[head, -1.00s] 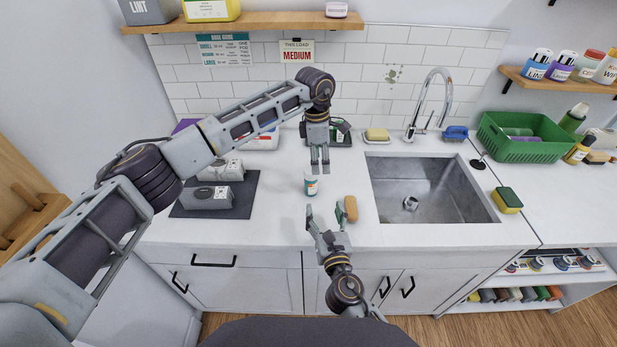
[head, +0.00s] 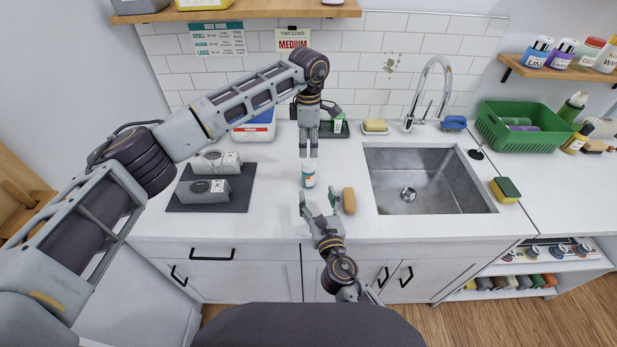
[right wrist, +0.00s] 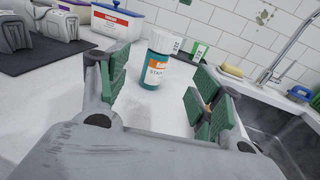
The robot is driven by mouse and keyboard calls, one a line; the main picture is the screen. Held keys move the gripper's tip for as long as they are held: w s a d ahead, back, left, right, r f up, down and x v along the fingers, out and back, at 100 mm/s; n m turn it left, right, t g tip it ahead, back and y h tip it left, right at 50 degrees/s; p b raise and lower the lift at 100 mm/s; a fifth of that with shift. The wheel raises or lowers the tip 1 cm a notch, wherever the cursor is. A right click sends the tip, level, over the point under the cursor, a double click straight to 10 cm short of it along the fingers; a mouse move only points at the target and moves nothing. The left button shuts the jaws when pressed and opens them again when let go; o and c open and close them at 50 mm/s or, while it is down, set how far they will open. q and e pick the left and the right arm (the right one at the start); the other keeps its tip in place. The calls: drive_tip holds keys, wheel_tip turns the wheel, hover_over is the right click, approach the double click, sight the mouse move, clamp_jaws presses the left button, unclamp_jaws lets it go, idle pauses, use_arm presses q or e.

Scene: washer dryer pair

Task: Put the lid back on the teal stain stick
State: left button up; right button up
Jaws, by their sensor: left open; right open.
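The teal stain stick (head: 308,178) stands upright on the white counter, left of the sink. The right wrist view shows its teal body with an orange and white label (right wrist: 156,68) and a white top (right wrist: 165,42). I cannot tell whether that top is the lid or a bare end; no separate lid is clear. My left gripper (head: 309,153) points down just above or behind the stick, open, its fingers fairly close together. My right gripper (head: 318,197) is open on the near side of the stick. In the right wrist view the stick shows ahead, between its green-padded fingers (right wrist: 157,95).
A tan block or brush (head: 349,201) lies just right of my right gripper. The sink (head: 425,185) is farther right. Grey devices sit on a dark mat (head: 240,196) at left. A dark tray (head: 334,130) with a green-white item is behind.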

sight(310, 173)
drive_tip(key=shift+w+a, duration=0.4)
drive_tip(key=shift+w, duration=1.65)
drive_tip(key=shift+w+a, duration=0.45)
drive_tip(key=shift+w, duration=1.6)
drive_tip(key=shift+w+a, duration=0.4)
drive_tip(key=shift+w, duration=1.65)
drive_tip(key=c, duration=1.4)
use_arm(q)
drive_tip(key=o, duration=0.6)
drive_tip(key=shift+c, duration=0.2)
use_arm(e)
clamp_jaws()
use_arm(q)
wheel_tip(310, 173, up, 12)
